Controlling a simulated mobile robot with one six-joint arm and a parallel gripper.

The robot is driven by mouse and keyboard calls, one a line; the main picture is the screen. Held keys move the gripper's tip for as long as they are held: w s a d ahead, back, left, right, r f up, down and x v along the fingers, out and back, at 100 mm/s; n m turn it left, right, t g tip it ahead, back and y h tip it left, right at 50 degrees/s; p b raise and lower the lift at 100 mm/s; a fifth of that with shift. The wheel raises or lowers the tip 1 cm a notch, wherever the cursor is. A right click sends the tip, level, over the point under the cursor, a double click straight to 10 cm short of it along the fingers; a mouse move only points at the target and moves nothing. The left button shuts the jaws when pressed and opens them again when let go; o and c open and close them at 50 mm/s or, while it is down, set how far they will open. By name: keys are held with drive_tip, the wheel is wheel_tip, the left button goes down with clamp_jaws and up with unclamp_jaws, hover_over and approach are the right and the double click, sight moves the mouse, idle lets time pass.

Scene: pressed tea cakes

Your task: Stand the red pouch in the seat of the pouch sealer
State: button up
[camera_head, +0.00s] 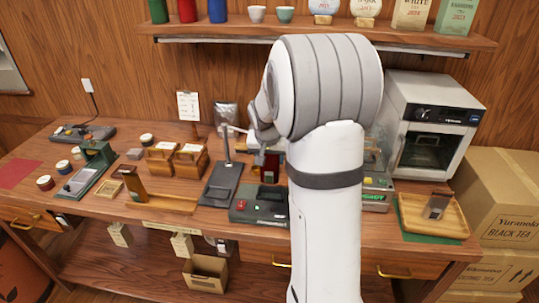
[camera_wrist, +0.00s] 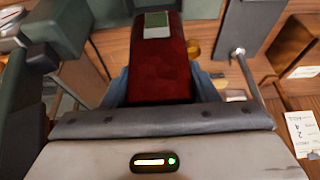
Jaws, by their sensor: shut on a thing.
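The red pouch (camera_head: 268,166) is upright in the head view, at the back of a dark green machine with red parts on its top, which looks like the pouch sealer (camera_head: 245,214). I cannot tell whether the pouch touches it. In the wrist view the red pouch (camera_wrist: 160,72) fills the middle, with a pale green label on it. My gripper (camera_wrist: 160,88) is shut on it, blue-grey fingers at both sides. In the head view my arm hides most of the gripper and the sealer's right side.
A dark stand with an upright rod (camera_head: 220,185) is close left of the sealer. Wooden boxes (camera_head: 161,160) and a card on a stand (camera_head: 188,105) are farther left. A white oven (camera_head: 440,118) and a wooden tray (camera_head: 412,220) are at the right.

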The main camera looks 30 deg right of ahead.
sight(271, 174)
drive_tip(key=shift+s+d+f+b, duration=0.1)
drive_tip(key=shift+s+f+b, duration=0.05)
drive_tip(key=shift+f+b, duration=2.6)
drive_tip(key=shift+s+f, duration=0.1)
drive_tip(key=shift+f, duration=0.4)
drive_tip(key=o, duration=1.3)
